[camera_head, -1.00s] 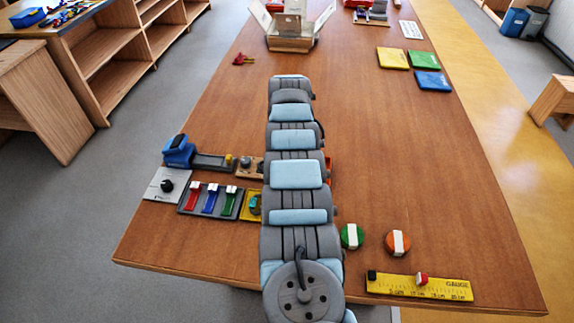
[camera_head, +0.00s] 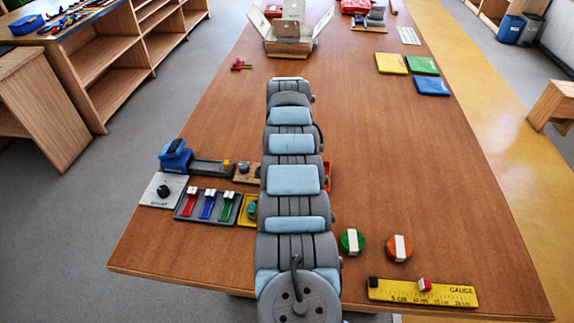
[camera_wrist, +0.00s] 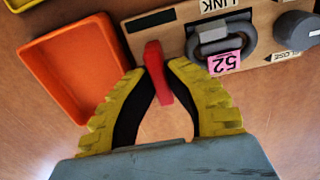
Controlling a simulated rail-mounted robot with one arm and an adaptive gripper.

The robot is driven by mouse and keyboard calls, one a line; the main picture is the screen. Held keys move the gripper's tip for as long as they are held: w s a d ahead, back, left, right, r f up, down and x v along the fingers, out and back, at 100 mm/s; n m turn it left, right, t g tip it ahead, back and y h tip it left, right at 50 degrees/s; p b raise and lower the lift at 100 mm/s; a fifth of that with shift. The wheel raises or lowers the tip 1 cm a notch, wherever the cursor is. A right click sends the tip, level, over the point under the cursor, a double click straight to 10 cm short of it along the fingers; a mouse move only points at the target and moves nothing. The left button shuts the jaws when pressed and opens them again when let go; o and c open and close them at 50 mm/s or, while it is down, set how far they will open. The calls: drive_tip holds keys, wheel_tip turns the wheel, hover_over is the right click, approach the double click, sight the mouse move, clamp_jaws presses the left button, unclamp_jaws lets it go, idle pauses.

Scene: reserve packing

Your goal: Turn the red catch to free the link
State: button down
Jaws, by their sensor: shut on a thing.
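In the wrist view my gripper (camera_wrist: 158,72) has its yellow, black-lined fingers closed around the red catch (camera_wrist: 154,56). The catch stands at the near edge of a tan board (camera_wrist: 175,33), with its long side running nearly up and down the picture. To its right a grey metal link (camera_wrist: 209,34) lies on the board under the printed word LINK. In the head view my arm hides the catch, the link and my gripper; only the board's left end (camera_head: 255,180) shows.
An orange tray (camera_wrist: 75,65) lies close left of my gripper. A dark knob (camera_wrist: 297,30) sits at the board's right end. In the head view three coloured levers (camera_head: 208,205) and a blue device (camera_head: 175,157) stand left of my arm. The table's middle right is clear.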

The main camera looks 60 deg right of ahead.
drive_tip(key=c, duration=1.1)
unclamp_jaws()
drive_tip(key=shift+o, duration=0.2)
drive_tip(key=shift+r, duration=0.1)
wheel_tip(320, 180, up, 12)
